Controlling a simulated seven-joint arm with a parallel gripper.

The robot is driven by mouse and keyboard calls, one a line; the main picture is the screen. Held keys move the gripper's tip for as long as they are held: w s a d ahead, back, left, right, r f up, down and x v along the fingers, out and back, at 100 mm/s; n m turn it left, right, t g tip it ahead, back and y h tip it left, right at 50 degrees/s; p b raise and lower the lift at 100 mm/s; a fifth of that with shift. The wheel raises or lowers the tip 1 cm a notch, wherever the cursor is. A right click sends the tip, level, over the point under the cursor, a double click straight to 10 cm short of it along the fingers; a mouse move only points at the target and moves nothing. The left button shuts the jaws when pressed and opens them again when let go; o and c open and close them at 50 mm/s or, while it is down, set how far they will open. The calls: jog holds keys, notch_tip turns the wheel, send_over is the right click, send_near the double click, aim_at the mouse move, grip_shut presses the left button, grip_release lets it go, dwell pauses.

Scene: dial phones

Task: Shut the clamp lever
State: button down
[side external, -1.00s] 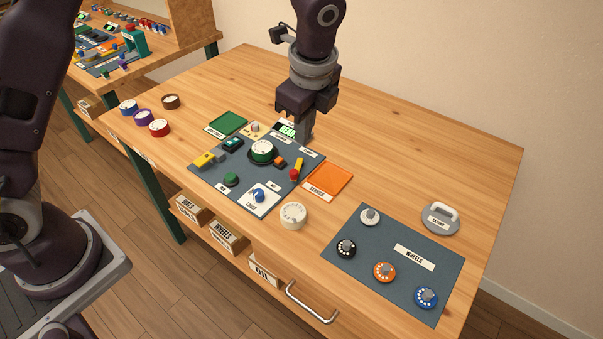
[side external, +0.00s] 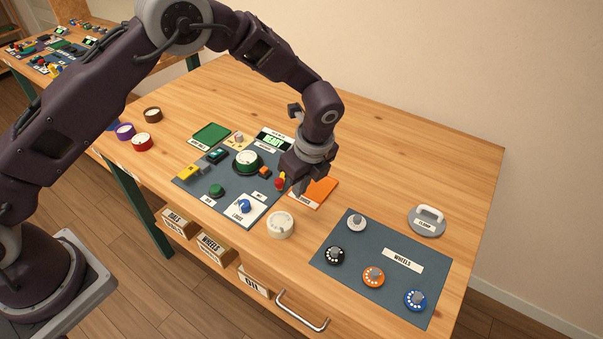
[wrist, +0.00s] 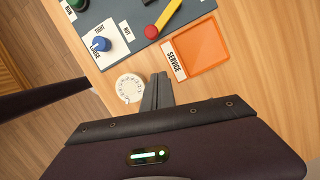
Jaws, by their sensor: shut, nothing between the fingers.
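A lever with a yellow arm and red knob (side external: 281,182) is at the right edge of the dark blue panel (side external: 208,188); I take it to be the clamp lever. Its yellow arm (wrist: 168,14) shows in the wrist view, running up and right from the red end. My gripper (side external: 299,190) is shut and empty, just right of the red knob in the side view, partly hiding the lever. In the wrist view, the fingertips (wrist: 160,76) are together below the red knob, with a visible gap. I cannot tell the height of the fingertips.
The orange SERVICE tray (wrist: 194,47) lies right of the lever. A cream dial (side external: 281,224) stands in front of the gripper.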

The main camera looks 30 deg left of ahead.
jog(key=x, duration=0.3)
jog(key=shift+a+f, duration=0.25)
jog(key=shift+w+a+r, duration=0.1)
jog(key=shift+w+a, duration=0.1)
jog(key=shift+a, duration=0.4)
jog(key=shift+w+a, duration=0.2)
jog(key=shift+a, duration=0.45)
jog(key=shift+w+a, duration=0.1)
jog(key=shift+a, duration=0.4)
jog(key=shift+a, duration=0.1)
